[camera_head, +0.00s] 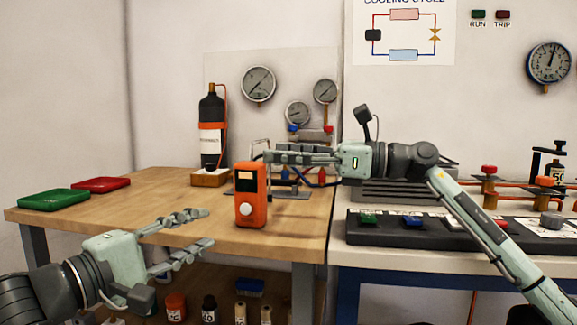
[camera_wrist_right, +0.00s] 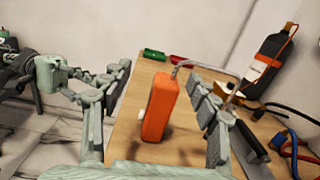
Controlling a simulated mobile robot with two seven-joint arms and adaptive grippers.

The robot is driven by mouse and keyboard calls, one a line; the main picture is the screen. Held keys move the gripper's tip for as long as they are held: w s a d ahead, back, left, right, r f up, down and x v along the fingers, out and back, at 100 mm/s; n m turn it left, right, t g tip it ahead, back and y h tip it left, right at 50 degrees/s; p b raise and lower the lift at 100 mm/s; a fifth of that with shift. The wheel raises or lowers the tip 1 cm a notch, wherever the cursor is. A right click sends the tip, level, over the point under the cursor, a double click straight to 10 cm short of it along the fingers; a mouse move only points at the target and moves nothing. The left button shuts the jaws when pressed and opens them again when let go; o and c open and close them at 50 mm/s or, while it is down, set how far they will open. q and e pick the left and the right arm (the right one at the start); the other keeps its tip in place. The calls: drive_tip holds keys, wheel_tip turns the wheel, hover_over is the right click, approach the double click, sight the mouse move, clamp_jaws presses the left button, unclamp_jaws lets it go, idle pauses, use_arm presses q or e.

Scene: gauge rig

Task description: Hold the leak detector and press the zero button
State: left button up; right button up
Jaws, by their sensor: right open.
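The leak detector (camera_head: 252,196) is an orange handheld unit with a small dark display and a white round button (camera_head: 246,210) on its face. It stands upright near the front edge of the wooden table. My right gripper (camera_head: 270,155) reaches in from the right behind its top. In the right wrist view the detector (camera_wrist_right: 160,107) sits between the spread fingers, with gaps at both sides. The white button shows only at its left edge there. My left gripper (camera_head: 208,228) is open and empty, left of the detector, near the table's front edge.
Green (camera_head: 54,199) and red (camera_head: 101,184) trays lie on the table's left. A black bottle with an orange band (camera_head: 211,130) stands on a wooden block behind. A gauge manifold (camera_head: 313,137) with hoses is behind the right gripper. A switch panel (camera_head: 430,228) lies on the right bench.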

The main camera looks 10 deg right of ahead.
sight(264, 165)
drive_tip(key=shift+m, duration=0.4)
drive_tip(key=w+a+f, duration=0.1)
drive_tip(key=a, duration=0.1)
drive_tip(key=w+a, duration=0.2)
drive_tip(key=w+a+f, duration=0.1)
drive_tip(key=a, duration=0.1)
drive_tip(key=shift+w+a+f, duration=0.2)
drive_tip(key=shift+f, duration=0.15)
drive_tip(key=c, duration=1.4)
use_arm(q)
clamp_jaws()
